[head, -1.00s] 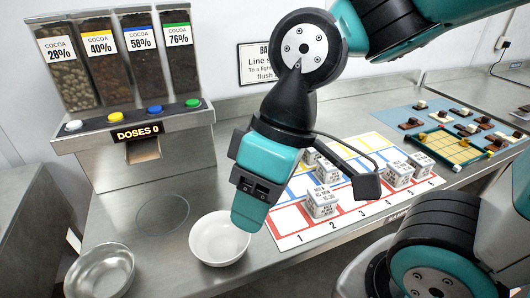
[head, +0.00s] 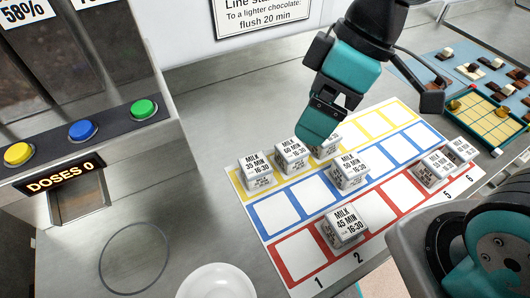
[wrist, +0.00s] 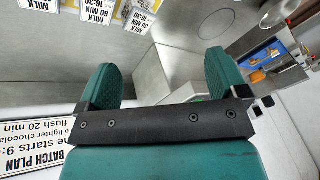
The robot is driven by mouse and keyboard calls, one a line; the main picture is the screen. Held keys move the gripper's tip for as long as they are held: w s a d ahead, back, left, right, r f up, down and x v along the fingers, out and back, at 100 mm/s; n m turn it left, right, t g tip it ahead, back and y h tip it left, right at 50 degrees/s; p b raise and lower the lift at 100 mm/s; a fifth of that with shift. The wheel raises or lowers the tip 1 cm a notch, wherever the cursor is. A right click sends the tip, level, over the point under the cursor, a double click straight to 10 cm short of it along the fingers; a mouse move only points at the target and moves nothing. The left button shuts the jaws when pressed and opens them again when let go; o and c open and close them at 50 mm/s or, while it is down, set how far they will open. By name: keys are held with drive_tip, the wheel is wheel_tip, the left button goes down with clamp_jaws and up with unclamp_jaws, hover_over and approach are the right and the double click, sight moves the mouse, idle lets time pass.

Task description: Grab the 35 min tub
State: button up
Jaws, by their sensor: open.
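The 35 min tub (head: 256,170) is a small white block-like tub with a printed top, at the back left of the coloured grid sheet, on its yellow row. It also shows at the top of the wrist view (wrist: 141,20), label inverted. My gripper (head: 317,125) is in the air above the sheet, up and to the right of this tub in the head view, apart from it. In the wrist view its two green fingers (wrist: 160,72) stand wide apart with nothing between them.
A 60 min tub (head: 292,155) stands close right of the 35 min tub. Other tubs stand around the sheet, including a 45 min tub (head: 345,226). A white bowl (head: 217,283) and the cocoa dispenser (head: 60,185) are at the left.

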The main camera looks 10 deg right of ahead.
sight(256, 164)
drive_tip(key=w+a+f+n+p, duration=0.3)
drive_tip(key=w+f+n, duration=0.2)
drive_tip(key=w+n, duration=0.35)
drive_tip(key=shift+n+g, duration=0.25)
drive_tip(key=shift+g, duration=0.05)
drive_tip(key=x, duration=0.3)
drive_tip(key=p+x, duration=0.1)
drive_tip(key=x, duration=0.3)
drive_tip(key=s+x, duration=0.1)
drive_tip(key=x, duration=0.3)
drive_tip(key=shift+d, duration=0.2)
drive_tip(key=shift+p+x, duration=1.35)
drive_tip(key=shift+x, duration=1.75)
drive_tip(key=shift+s+d, duration=0.1)
drive_tip(key=shift+s, duration=0.05)
drive_tip(key=c, duration=1.1)
